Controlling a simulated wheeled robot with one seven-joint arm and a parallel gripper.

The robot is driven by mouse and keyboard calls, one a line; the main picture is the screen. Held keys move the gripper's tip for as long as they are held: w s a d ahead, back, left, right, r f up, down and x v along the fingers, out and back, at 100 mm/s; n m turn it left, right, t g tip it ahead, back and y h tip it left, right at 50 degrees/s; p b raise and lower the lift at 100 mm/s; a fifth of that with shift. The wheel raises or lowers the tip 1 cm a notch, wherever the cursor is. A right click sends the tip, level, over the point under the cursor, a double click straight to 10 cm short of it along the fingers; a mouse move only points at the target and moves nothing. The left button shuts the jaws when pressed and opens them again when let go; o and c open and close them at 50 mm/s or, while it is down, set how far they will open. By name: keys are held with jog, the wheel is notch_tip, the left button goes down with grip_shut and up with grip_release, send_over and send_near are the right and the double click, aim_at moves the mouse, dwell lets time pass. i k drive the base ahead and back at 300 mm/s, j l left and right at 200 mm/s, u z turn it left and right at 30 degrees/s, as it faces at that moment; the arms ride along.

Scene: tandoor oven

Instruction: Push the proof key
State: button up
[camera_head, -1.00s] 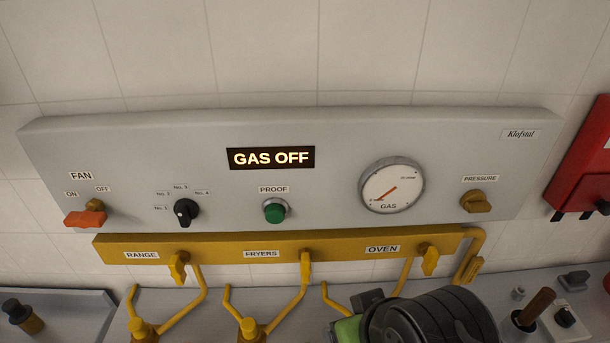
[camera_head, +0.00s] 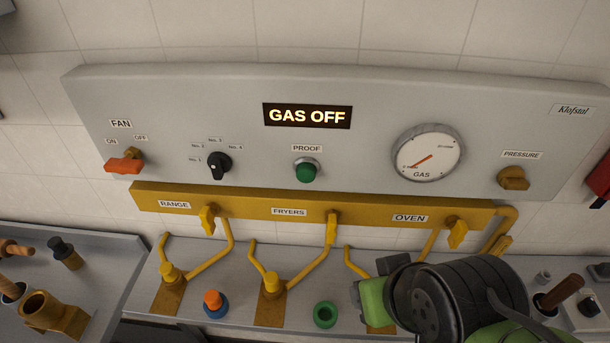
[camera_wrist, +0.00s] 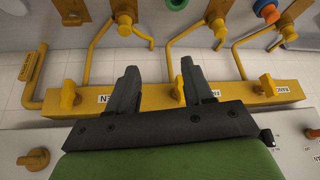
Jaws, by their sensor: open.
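The proof key is a round green button (camera_head: 306,172) in a silver collar under the PROOF label, in the middle of the grey panel (camera_head: 370,100) in the head view. The display (camera_head: 307,116) above it reads GAS OFF. In the wrist view my gripper (camera_wrist: 158,75) is open, its two dark fingers apart with nothing between them. The fingers lie over the yellow gas pipe (camera_wrist: 155,98). The proof key is not visible in the wrist view. In the head view my arm's black and green wrist is at lower right, below and right of the key; the fingertips are hidden there.
The yellow gas pipe (camera_head: 370,206) with several valve handles runs below the panel. A fan switch (camera_head: 124,164), black selector knob (camera_head: 218,165), gas gauge (camera_head: 427,154) and pressure knob (camera_head: 513,178) flank the key. Burner fittings stand on the grey worktop (camera_head: 235,255). Space before the key looks clear.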

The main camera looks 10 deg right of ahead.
aim_at(306, 173)
jog(key=k+j+u, duration=0.2)
jog(key=j, duration=0.15)
jog(key=k+j+u, duration=0.1)
jog(key=j+u, duration=0.15)
jog(key=j, duration=0.15)
jog(key=j+u, duration=0.2)
jog(key=j, duration=0.2)
jog(key=k, duration=0.05)
